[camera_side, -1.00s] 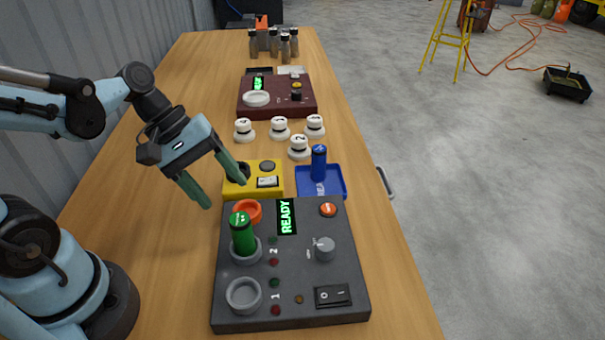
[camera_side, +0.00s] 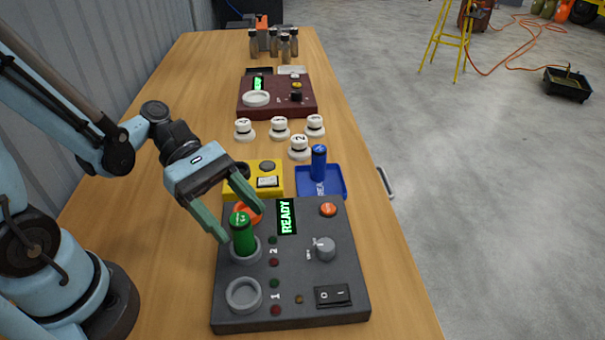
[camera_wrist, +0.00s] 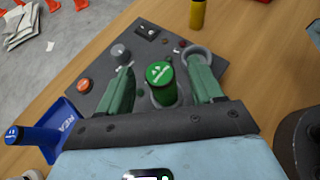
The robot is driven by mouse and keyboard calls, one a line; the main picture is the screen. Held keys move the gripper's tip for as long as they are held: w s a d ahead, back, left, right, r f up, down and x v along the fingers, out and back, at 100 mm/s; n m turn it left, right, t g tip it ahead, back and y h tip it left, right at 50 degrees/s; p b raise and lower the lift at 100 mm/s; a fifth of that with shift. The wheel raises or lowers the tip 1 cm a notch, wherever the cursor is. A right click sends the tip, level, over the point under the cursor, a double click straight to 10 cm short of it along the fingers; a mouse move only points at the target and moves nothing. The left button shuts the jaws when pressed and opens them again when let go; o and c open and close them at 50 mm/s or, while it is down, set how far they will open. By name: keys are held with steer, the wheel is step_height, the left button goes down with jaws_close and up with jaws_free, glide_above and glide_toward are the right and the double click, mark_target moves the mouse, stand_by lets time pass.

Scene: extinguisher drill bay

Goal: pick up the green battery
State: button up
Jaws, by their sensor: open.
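The green battery (camera_side: 241,236) stands upright in the upper round socket (camera_side: 255,251) on the left of the dark grey panel (camera_side: 340,285). In the wrist view the green battery (camera_wrist: 160,77) shows its top between the two green fingers. My gripper (camera_side: 243,222) is open, with one finger on each side of the battery's upper part in the side view. In the wrist view my gripper (camera_wrist: 165,80) shows a gap on both sides of the battery. I cannot tell how far down the fingers reach.
An empty ring socket (camera_side: 243,295) is nearer on the panel. A blue tray (camera_side: 333,190) holds a blue battery (camera_side: 319,163). A yellow box (camera_side: 275,191) and several white knobs (camera_side: 299,148) stand beyond. A yellow cylinder (camera_wrist: 198,13) shows in the wrist view.

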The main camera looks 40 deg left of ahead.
steer(key=shift+x, duration=0.85)
steer(key=c, duration=1.2)
steer(key=shift+o, duration=0.2)
steer(key=shift+r, duration=0.15)
